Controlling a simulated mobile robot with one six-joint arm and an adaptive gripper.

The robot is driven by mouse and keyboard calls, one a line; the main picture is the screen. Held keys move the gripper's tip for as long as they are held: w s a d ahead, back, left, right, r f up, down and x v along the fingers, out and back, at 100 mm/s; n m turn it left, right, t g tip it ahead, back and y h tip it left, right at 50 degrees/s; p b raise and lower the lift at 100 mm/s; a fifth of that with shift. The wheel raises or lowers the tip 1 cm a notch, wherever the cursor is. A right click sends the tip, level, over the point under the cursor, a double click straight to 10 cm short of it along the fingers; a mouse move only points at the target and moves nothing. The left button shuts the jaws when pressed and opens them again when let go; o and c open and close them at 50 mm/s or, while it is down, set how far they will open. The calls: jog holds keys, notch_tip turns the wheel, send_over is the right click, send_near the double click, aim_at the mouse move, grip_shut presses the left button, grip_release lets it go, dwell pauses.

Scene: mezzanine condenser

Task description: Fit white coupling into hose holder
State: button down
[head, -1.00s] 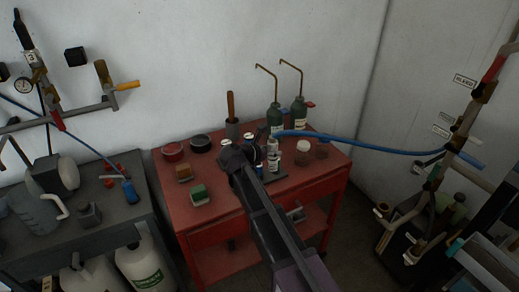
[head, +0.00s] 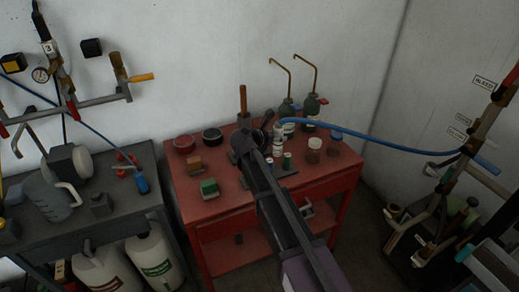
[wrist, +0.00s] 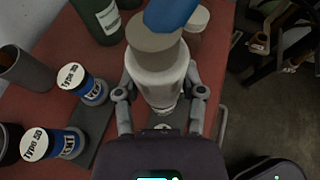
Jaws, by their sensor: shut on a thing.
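The white coupling (wrist: 160,78) is upright or nearly so between the fingers of my gripper (wrist: 160,98) in the wrist view. It has a grey-brown collar (wrist: 153,40), and the blue hose (wrist: 170,12) rises from its top. In the head view the coupling (head: 278,146) shows over the red trolley beside my gripper (head: 266,134), with the hose (head: 372,145) running off right. A dark flat plate (wrist: 96,118) lies on the trolley below. I cannot make out which part is the hose holder; the coupling and gripper hide what is beneath.
Pipework (head: 470,145) stands beyond the trolley's right side.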

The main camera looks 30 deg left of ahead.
jog(key=shift+n+y, duration=0.6)
jog(key=shift+y, duration=0.3)
jog(key=w+a, duration=0.2)
jog(key=a, duration=0.1)
jog(key=w+a+r+p, duration=0.1)
jog(key=a, duration=0.1)
jog(key=shift+d, duration=0.1)
notch_tip(320, 180, down, 6)
jog(key=b, duration=0.6)
jog(key=shift+f, duration=0.1)
jog(key=shift+f+b, duration=1.85)
jog(key=shift+b, duration=0.25)
jog(key=shift+f, duration=0.1)
jog(key=shift+c, duration=1)
grip_release()
